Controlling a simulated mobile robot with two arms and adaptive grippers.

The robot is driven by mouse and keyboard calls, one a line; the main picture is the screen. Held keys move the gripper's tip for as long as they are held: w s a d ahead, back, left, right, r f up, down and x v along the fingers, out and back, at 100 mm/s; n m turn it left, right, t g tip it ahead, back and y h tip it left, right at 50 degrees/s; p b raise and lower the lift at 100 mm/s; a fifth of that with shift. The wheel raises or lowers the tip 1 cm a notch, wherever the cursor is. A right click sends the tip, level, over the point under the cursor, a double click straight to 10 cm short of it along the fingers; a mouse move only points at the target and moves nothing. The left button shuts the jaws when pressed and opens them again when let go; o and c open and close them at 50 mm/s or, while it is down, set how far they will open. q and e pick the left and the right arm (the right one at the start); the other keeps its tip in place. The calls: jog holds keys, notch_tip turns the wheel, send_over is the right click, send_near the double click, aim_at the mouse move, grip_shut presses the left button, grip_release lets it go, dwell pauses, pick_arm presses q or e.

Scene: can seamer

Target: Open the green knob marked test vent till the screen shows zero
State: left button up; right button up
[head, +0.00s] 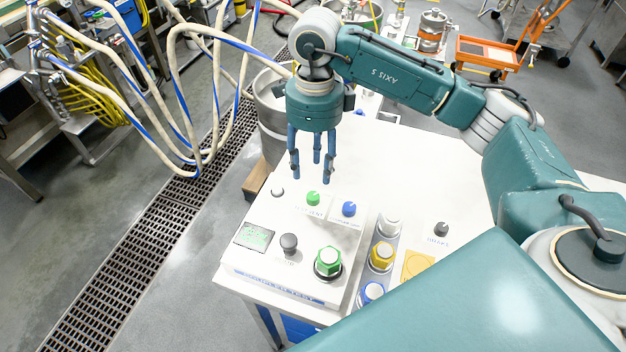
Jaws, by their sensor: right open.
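The small green knob (313,198) sits at the back of a white sloped panel, with a label below it that is too small to read surely. The screen (254,236) is a small greenish display at the panel's left; its digits are not legible. My right gripper (313,172) points down above the back of the panel, close above the small green knob in the picture. Its blue fingers are spread and hold nothing. Whether they touch the knob cannot be told, but they appear apart from it. My left gripper is not in view.
A blue knob (349,209) stands close right of the small green one. A black knob (289,242) and a large green hexagonal knob (328,261) are nearer the front. The white tabletop (400,160) behind is mostly clear.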

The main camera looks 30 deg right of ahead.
notch_tip(320, 180, up, 4)
jog(key=shift+w+f, duration=0.1)
jog(key=shift+f, duration=0.1)
jog(key=shift+f, duration=0.1)
dwell(0.4)
